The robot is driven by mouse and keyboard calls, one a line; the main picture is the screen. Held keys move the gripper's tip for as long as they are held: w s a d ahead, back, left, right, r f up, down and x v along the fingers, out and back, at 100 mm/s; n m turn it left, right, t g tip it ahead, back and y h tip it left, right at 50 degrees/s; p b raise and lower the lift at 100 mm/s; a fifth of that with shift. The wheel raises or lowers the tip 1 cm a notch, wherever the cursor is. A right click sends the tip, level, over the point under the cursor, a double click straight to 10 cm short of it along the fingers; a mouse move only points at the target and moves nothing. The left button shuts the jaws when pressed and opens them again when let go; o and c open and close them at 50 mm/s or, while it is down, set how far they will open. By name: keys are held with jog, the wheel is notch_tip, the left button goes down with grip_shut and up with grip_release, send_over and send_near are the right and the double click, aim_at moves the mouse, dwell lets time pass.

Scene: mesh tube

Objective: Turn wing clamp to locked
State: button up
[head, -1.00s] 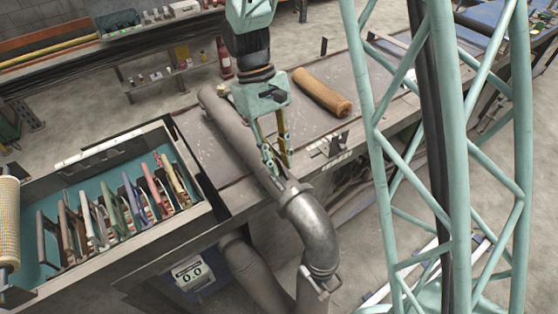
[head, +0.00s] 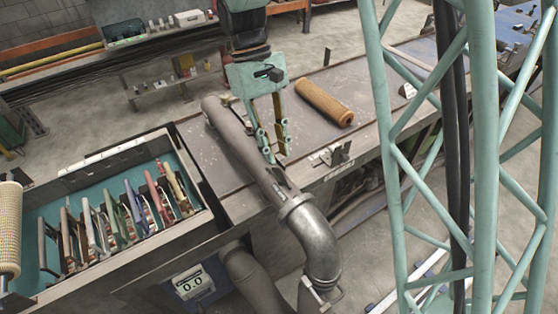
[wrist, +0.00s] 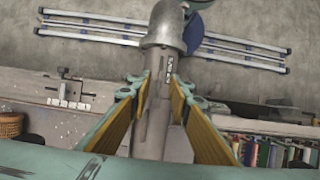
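A grey tube (head: 240,145) lies along the bench and joins a metal elbow (head: 318,250) at the front edge through a collar (head: 296,205). A small dark piece (head: 283,178) sits on the tube near the collar; I cannot tell for certain that it is the wing clamp. My gripper (head: 275,157) points down over the tube, just behind that piece. In the wrist view my gripper (wrist: 162,80) is open, its fingers apart with the tube (wrist: 157,100) showing between them. A small label (wrist: 169,65) shows on the tube.
A brown roll (head: 325,103) lies on the bench right of my gripper. A bracket (head: 338,156) sits at the bench edge. A tray (head: 45,245) of several coloured clamp-like pieces stands at left. A display box (head: 192,283) reads 0.0.

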jog(key=v, duration=0.5)
dwell(0.7)
jog(key=s+d+r+m+t+y+b, duration=0.25)
jog(key=s+d+r+t+b, duration=0.2)
jog(key=s+d+r, duration=0.75)
jog(key=s+d+f+m+t+b, duration=0.1)
jog(key=s+d+b, duration=0.1)
jog(key=s, duration=0.6)
jog(key=s+d+f+m+t+b, duration=0.2)
jog(key=s+d+b, duration=0.1)
jog(key=s, duration=0.6)
jog(key=shift+s+d+f+b, duration=0.15)
jog(key=shift+s+b, duration=0.05)
jog(key=shift+b, duration=0.15)
dwell(0.5)
